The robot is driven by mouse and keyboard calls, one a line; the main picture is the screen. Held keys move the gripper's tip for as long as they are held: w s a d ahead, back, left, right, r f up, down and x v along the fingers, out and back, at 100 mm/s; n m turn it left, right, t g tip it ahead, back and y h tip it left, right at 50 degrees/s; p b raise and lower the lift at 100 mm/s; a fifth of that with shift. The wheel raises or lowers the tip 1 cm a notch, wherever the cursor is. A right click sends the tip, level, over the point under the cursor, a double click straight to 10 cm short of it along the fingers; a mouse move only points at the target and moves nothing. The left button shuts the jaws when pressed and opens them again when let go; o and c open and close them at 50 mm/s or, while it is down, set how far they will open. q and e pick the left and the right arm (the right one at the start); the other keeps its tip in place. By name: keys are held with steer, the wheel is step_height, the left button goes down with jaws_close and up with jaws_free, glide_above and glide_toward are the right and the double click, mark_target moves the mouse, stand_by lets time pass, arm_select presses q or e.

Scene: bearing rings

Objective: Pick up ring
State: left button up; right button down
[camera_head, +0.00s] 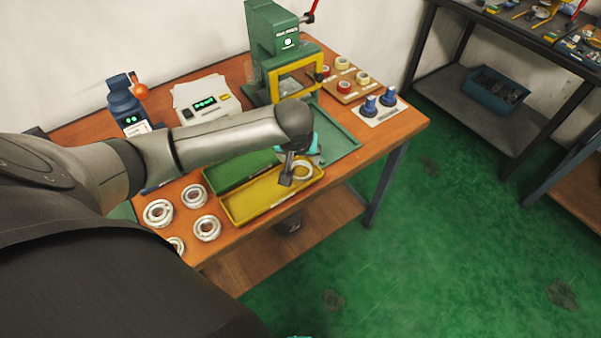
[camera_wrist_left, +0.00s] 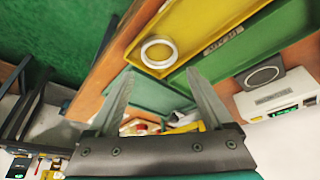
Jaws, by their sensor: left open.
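A pale metal ring (camera_head: 303,163) lies in the right end of the yellow tray (camera_head: 233,216) on the wooden table. In the left wrist view the same ring (camera_wrist_left: 146,55) lies flat near a corner of the yellow tray (camera_wrist_left: 205,32), beyond my fingertips. My left gripper (camera_head: 288,182) is over that end of the tray, beside the ring in the picture; the arm hides part of the table. In the left wrist view my left gripper (camera_wrist_left: 160,73) is open, with nothing between its fingers.
Several larger bearing rings, including one ring (camera_head: 147,213), lie left of the tray. A green tray (camera_head: 225,175) adjoins the yellow one. Green floor lies beyond the table edge.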

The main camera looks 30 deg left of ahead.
mark_target(300, 169)
arm_select(q)
steer(key=shift+w+a+f, duration=0.1)
steer(key=shift+w+f, duration=0.15)
steer(key=shift+f, duration=0.35)
steer(key=x, duration=0.1)
steer(key=b+x, duration=0.2)
steer(key=x, duration=0.1)
steer(key=shift+s+f, duration=0.25)
steer(key=shift+s, duration=0.05)
steer(key=shift+w+f, duration=0.25)
steer(key=shift+f, duration=0.2)
steer(key=c, duration=0.9)
steer(key=shift+c, duration=0.4)
steer(key=shift+r, duration=0.15)
